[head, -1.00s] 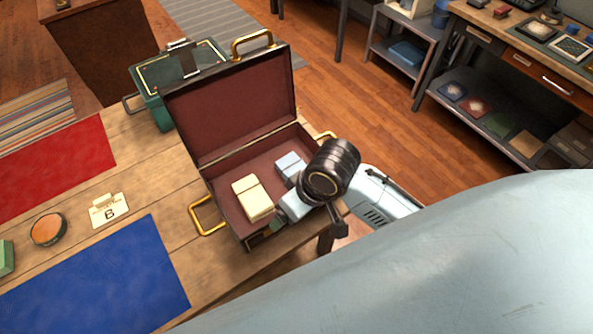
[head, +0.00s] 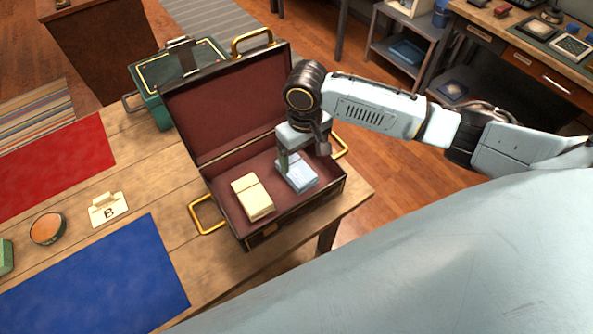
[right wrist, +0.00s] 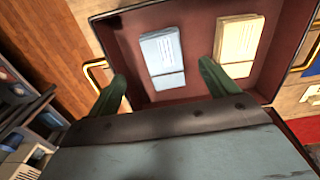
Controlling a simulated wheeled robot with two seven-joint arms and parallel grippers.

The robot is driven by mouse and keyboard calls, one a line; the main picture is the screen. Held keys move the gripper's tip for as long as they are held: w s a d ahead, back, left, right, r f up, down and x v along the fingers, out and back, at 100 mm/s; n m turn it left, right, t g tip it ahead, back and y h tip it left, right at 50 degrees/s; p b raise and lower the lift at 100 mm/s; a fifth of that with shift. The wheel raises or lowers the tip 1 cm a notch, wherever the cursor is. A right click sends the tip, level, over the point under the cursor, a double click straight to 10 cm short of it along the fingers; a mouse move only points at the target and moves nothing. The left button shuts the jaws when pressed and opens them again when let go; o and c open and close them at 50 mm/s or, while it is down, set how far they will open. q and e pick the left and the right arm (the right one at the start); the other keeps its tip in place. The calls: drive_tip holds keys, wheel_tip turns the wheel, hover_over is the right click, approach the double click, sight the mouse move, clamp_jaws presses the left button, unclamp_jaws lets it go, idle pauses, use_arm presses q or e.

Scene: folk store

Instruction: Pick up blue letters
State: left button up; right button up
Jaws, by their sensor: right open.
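The blue letters (head: 297,174) are a pale blue bundle lying flat in the right part of the open suitcase (head: 229,221). They also show in the right wrist view (right wrist: 162,58). A cream letter bundle (head: 252,197) lies to their left in the same case; it shows at the right in the wrist view (right wrist: 238,45). My right gripper (head: 284,163) is over the blue letters at their far left side, partly hiding them. My left gripper is not in view.
The raised lid (head: 232,108) stands behind the letters. A green box (head: 178,75) is behind the case. A blue mat (head: 95,280), a red mat (head: 55,165), a "B" card (head: 108,209) and a round orange-topped tin (head: 47,229) lie on the table to the left.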

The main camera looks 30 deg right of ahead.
sight(301, 174)
wheel_tip(301, 174, down, 9)
drive_tip(key=shift+w+a+r+b, duration=0.1)
drive_tip(key=shift+w+r+b, duration=0.05)
drive_tip(key=shift+b, duration=0.25)
drive_tip(key=c, duration=1.1)
